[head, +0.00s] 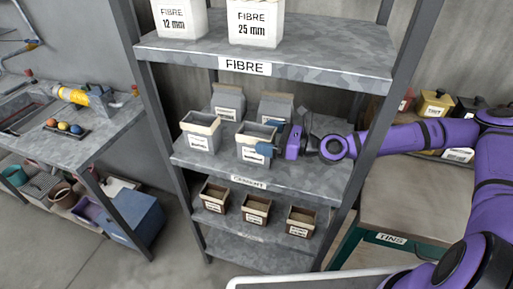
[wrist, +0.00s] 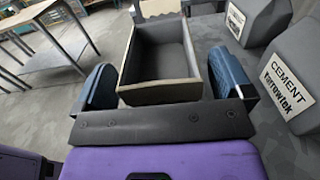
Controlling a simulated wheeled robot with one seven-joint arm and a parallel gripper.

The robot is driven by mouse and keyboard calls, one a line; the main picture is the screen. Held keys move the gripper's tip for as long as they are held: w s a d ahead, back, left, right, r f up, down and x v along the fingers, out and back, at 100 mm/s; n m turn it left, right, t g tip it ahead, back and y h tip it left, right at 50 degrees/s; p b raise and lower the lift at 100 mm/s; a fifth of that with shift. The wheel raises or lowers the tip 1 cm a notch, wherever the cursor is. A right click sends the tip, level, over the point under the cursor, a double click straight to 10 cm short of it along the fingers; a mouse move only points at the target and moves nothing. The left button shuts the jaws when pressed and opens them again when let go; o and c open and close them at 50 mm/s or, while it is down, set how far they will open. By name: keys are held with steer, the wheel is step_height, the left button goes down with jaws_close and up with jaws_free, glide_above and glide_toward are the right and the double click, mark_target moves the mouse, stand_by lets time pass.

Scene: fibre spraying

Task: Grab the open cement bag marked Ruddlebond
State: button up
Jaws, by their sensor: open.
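An open cement bag (head: 252,156), grey and box-like with a pale rim, stands at the front right of the cement shelf. Its label is too small to read in the head view and hidden in the wrist view. My gripper (head: 268,138) is at this bag from the right, jaws open. In the wrist view the open bag (wrist: 160,94) lies between the two blue fingers of my gripper (wrist: 163,76), one on each side. I cannot tell if either finger touches it. A second open bag (head: 200,143) stands to the left, its label unreadable.
Two closed cement bags (head: 228,98) (head: 275,105) stand behind; one closed bag marked Yarrowtek (wrist: 288,85) is close on the right in the wrist view. The fibre shelf (head: 330,75) is above, and a lower shelf holds several small boxes (head: 256,209). A rack post (head: 375,130) stands by my arm.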

steer(key=shift+x, duration=0.9)
steer(key=shift+c, duration=0.5)
jaws_close()
